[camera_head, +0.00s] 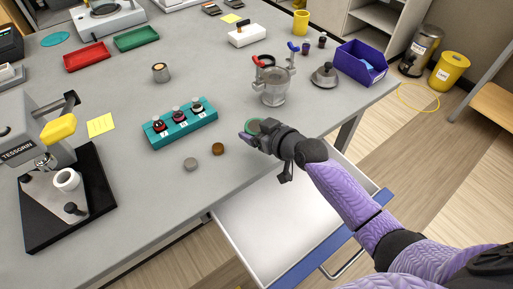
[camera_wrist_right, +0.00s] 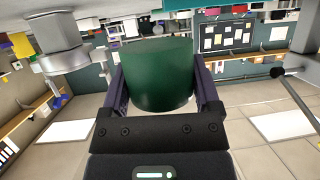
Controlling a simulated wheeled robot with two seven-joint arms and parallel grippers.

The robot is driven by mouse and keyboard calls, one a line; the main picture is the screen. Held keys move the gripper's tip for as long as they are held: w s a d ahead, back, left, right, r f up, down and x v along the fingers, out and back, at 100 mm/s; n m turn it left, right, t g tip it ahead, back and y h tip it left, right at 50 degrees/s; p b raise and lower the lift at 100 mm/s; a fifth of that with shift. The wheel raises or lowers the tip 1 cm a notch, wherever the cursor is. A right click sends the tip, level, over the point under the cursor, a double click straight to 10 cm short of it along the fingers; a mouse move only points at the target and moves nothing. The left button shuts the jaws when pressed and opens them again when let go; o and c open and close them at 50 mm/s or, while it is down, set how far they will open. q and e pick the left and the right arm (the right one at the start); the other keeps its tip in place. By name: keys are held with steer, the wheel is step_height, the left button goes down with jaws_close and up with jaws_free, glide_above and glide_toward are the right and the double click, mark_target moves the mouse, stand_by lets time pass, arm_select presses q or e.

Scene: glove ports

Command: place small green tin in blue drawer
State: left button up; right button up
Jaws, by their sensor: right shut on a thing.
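The small green tin (camera_wrist_right: 157,76) sits between the two fingers of my right gripper (camera_wrist_right: 158,95) in the right wrist view. In the head view a bit of the tin (camera_head: 254,126) shows at the tips of my right gripper (camera_head: 250,133), which is shut on it near the table's front edge. The gripper hides part of the tin. The blue drawer (camera_head: 318,254) is pulled out below the table edge, with a blue front and a white inside. The visible part of its inside looks empty; my right arm covers some of it. My left gripper is not in view.
A teal block (camera_head: 181,128) with several small items stands left of the gripper. Two small discs (camera_head: 190,164) lie near the table edge. A clear pot with clamps (camera_head: 271,88) and a purple bin (camera_head: 361,62) stand behind. A press on a black base (camera_head: 95,200) is at left.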

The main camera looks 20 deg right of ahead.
mark_target(257, 151)
step_height(257, 151, down, 5)
steer(key=shift+f+b, duration=0.15)
steer(key=shift+b, duration=1.1)
steer(key=o, duration=1.1)
